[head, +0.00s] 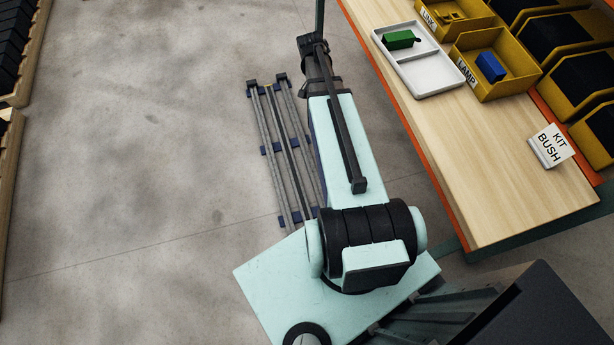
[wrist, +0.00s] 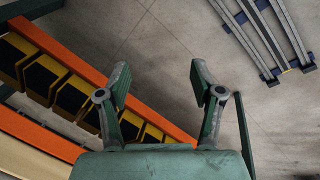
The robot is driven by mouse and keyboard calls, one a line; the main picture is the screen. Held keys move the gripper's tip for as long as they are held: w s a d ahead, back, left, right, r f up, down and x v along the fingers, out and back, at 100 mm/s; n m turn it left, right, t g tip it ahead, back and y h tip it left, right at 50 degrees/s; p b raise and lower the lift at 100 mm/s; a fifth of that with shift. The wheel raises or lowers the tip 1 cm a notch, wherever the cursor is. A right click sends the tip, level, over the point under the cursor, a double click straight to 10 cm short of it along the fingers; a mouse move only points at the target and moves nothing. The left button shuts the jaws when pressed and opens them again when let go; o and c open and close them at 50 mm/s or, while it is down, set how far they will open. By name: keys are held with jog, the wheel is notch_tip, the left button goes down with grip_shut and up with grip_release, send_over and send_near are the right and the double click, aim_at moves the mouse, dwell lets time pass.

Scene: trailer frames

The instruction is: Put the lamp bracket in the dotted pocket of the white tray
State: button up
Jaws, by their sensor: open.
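The white tray (head: 432,78) lies on the wooden bench at the upper right of the head view. A divider splits it into pockets, and a green part (head: 398,40) lies in the far one. The near pocket looks empty; no dots can be made out. A blue block (head: 490,67), likely the lamp bracket, sits in the yellow bin labelled LAMP (head: 497,92), right of the tray. My gripper (wrist: 160,86) is open and empty in the wrist view, its fingers wide apart. Neither tray nor blue block shows clearly there.
A yellow LINK bin (head: 428,18) with yellow parts stands behind the tray. More yellow bins with dark contents (head: 580,75) line the bench's right side. A white KIT BUSH card (head: 551,146) stands on the bench (head: 490,190), whose near part is clear. Metal rails (head: 285,150) lie on the floor.

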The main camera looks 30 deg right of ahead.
jog(key=s+a+f+n+g+y, duration=0.1)
jog(key=s+a+f+n, duration=0.2)
jog(key=s+a+f, duration=0.5)
jog(key=s+a+f+n+g, duration=0.1)
jog(key=s+a+f+n, duration=0.3)
jog(key=a+f, duration=0.45)
jog(key=s+a+f+n+g, duration=0.1)
jog(key=s+a+f+n, duration=0.1)
jog(key=s+a, duration=0.3)
jog(key=s+a+f+n+g, duration=0.1)
jog(key=s+a+f+n, duration=0.2)
jog(key=s, duration=1.1)
jog(key=a, duration=0.3)
jog(key=shift+s+a+n+g+y, duration=0.25)
jog(key=shift+a+n+g+y, duration=0.05)
jog(key=shift+n+y, duration=0.1)
